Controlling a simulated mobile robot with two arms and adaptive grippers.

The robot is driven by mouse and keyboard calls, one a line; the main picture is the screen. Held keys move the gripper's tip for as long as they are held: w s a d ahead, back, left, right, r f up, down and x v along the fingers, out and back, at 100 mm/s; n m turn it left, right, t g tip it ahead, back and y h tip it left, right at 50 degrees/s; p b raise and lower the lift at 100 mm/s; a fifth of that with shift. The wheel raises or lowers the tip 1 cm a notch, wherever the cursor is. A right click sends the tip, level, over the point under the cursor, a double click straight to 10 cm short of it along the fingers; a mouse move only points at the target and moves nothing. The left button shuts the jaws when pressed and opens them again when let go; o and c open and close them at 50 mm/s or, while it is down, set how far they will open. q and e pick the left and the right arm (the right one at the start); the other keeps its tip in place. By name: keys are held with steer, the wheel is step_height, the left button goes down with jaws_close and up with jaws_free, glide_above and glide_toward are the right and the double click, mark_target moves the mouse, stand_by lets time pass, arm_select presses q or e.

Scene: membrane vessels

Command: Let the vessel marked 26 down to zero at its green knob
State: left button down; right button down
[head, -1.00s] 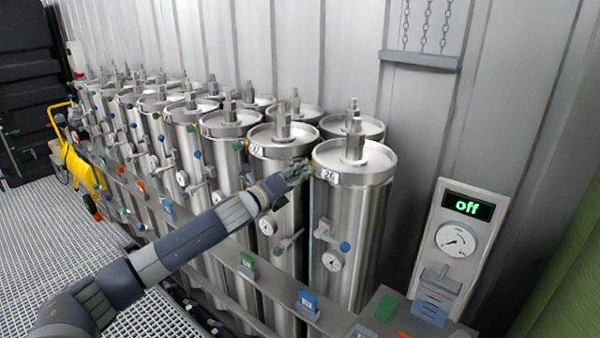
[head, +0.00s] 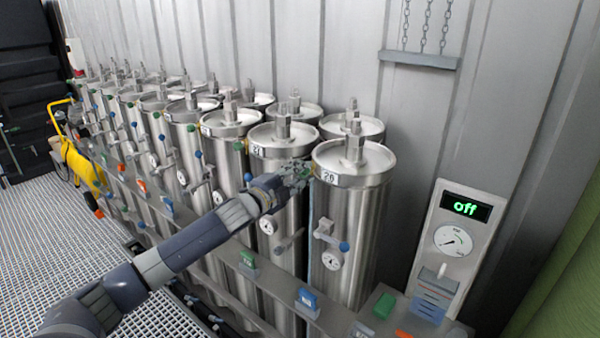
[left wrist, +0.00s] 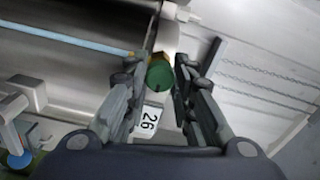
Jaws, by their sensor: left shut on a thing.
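The vessel marked 26 (head: 350,215) is the nearest steel cylinder at the right end of the front row. Its white label 26 (head: 328,177) sits under the lid rim and also shows in the left wrist view (left wrist: 149,118). My left gripper (head: 300,172) is at the upper left side of this vessel, by the label. In the left wrist view the green knob (left wrist: 160,76) is between the two fingertips, which are shut on it. The gripper hides the knob in the head view. A small gauge (head: 332,261) is lower on the vessel; its reading is too small to tell.
A valve with a blue knob (head: 344,246) juts from the vessel above the gauge. Other vessels stand close on the left. A rail with coloured tags (head: 307,299) runs in front. A panel (head: 452,240) at right reads off. Grating floor at left is open.

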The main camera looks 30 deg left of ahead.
arm_select(q)
steer(key=shift+f+n+p, duration=0.1)
steer(key=shift+n+p, duration=0.2)
steer(key=shift+n, duration=1.2)
steer(key=c, duration=1.3)
jaws_free()
steer(key=shift+s, duration=0.15)
steer(key=s, duration=0.7)
steer(key=s+a, duration=0.1)
steer(key=s, duration=0.3)
steer(key=shift+s, duration=0.35)
